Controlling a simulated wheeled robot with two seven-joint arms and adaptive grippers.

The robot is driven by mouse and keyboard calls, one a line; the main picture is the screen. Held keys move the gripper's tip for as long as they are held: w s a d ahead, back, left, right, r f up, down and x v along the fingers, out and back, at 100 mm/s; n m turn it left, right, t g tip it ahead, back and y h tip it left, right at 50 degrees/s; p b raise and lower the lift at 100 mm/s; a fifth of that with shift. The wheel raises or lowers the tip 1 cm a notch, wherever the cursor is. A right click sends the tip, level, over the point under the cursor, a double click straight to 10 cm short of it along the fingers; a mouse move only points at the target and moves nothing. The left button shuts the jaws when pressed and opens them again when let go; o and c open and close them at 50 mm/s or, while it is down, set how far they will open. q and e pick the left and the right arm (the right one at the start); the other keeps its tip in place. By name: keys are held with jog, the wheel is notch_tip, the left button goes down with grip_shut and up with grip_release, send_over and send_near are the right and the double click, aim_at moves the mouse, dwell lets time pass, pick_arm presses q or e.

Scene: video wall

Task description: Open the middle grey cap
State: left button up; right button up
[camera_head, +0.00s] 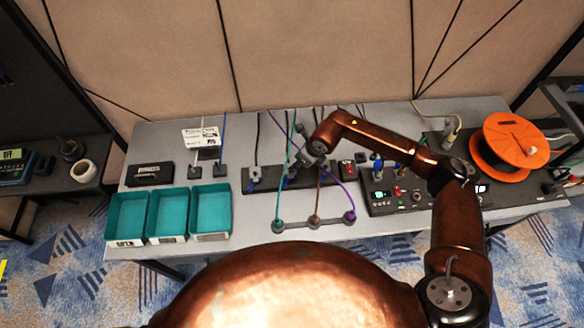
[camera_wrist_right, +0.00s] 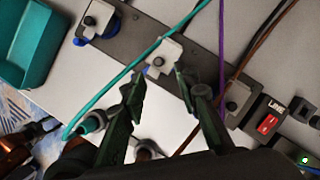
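A dark strip (camera_head: 272,187) on the table carries three grey caps. In the right wrist view, the middle grey cap (camera_wrist_right: 164,54) lies just beyond my fingertips, with a blue part beneath it. It looks shut; a teal cable crosses close beside it. The left grey cap (camera_wrist_right: 96,19) and the right grey cap (camera_wrist_right: 236,97) sit either side of it. My right gripper (camera_wrist_right: 160,82) is open, its two fingers apart with nothing between them; contact with the cap cannot be told. In the head view my right gripper (camera_head: 304,165) hides much of the strip's middle. My left gripper is not in view.
Teal, brown and purple cables run to a connector bar (camera_head: 296,225) in front of the strip. Teal bins (camera_head: 210,237) stand at left. A control box (camera_head: 397,208) and an orange reel (camera_head: 516,140) are at right. Bare table lies between bins and bar.

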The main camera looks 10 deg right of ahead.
jog(key=x, duration=0.6)
jog(key=shift+a+r, duration=0.1)
jog(key=shift+a, duration=0.05)
jog(key=shift+c, duration=0.3)
grip_shut()
